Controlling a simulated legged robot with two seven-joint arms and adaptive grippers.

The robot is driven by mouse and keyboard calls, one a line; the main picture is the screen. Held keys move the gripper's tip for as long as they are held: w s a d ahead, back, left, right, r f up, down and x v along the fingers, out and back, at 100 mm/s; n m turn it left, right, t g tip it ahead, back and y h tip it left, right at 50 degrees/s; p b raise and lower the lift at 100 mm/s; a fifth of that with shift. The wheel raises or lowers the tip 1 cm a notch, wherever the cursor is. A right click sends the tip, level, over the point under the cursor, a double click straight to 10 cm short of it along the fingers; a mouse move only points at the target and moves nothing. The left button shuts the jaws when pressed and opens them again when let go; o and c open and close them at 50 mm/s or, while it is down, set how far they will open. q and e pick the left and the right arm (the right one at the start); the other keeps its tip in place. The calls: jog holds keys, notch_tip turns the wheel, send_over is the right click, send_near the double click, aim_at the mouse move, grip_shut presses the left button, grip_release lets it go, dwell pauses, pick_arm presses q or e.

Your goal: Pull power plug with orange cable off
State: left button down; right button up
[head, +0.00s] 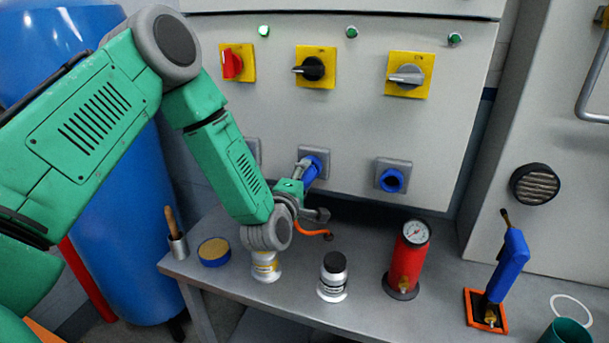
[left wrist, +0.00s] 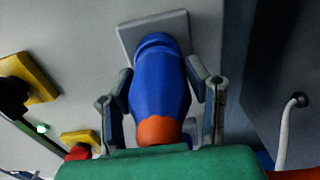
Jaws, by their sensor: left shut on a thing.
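The blue power plug (head: 312,170) sits at the middle socket (head: 320,156) on the grey panel in the head view. Its orange cable (head: 312,231) hangs below my left gripper. My left gripper (head: 303,178) is at the plug, with its fingers on either side. In the left wrist view the gripper (left wrist: 162,95) is shut on the blue plug (left wrist: 160,82), whose orange end (left wrist: 158,130) faces the palm. The plug's far end meets the grey socket plate (left wrist: 155,30); whether it is fully seated cannot be told. My right gripper is not in view.
An empty blue socket (head: 391,180) is to the right. Rotary switches (head: 310,67) sit above. On the bench stand a bottle (head: 333,277), a red gauge cylinder (head: 408,258), a blue torch (head: 507,265) and a round tin (head: 214,252). A blue tank (head: 122,215) is at left.

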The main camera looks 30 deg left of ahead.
pick_arm(q)
jog(key=shift+v, duration=2.45)
